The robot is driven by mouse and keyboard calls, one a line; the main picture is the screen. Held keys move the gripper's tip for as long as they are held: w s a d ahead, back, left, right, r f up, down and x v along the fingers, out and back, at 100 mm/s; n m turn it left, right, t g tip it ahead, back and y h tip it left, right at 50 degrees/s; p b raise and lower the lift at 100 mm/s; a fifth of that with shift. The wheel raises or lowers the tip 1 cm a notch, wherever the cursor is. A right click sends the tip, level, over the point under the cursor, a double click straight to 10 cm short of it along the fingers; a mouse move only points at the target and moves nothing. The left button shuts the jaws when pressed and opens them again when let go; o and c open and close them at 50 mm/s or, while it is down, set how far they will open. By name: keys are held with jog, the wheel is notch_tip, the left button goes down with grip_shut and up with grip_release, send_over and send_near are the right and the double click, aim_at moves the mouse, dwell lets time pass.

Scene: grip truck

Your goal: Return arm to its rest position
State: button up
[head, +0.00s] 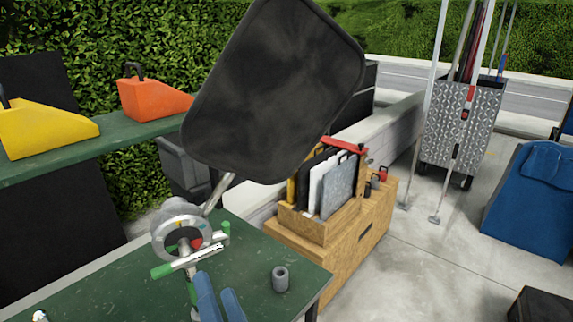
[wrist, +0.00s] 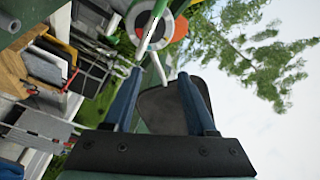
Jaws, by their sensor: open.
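My gripper (head: 216,281) shows at the bottom of the head view as two blue fingers, apart from each other with nothing between them. In the wrist view my gripper (wrist: 160,76) has its two blue fingers spread wide. The fingers are just in front of a round grey clamp head (head: 180,229) with green-tipped handles. I cannot tell whether they touch it. A rod from the clamp head runs up to a large black panel (head: 275,90), tilted. The clamp head also shows in the wrist view (wrist: 153,28), beyond the fingertips. The rest of my arm is hidden.
A green table (head: 245,255) carries a small grey cylinder (head: 280,279). A wooden box (head: 300,226) of upright panels stands behind it. A green shelf (head: 60,155) holds yellow (head: 45,130) and orange (head: 153,100) wedges. Open pavement lies right, before a metal cart (head: 455,125).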

jog(key=w+d+r+n+t+h, duration=0.1)
jog(key=w+d+r+n+t, duration=0.1)
jog(key=r, duration=0.6)
jog(key=w+d+r+n+t+h, duration=0.1)
jog(key=d+r+n+t+h, duration=0.15)
jog(key=r, duration=0.55)
jog(key=s+d+r+n+t+h, duration=0.1)
jog(key=s+d+r+t+h, duration=0.1)
jog(key=r, duration=0.6)
jog(key=s+d+r+t+h, duration=0.2)
jog(key=s+r+t+h, duration=0.1)
jog(key=r, duration=0.6)
jog(key=shift+s+d+r+n+t+h, duration=0.15)
jog(key=shift+s+d+n+t+h, duration=0.25)
jog(key=shift+t, duration=0.25)
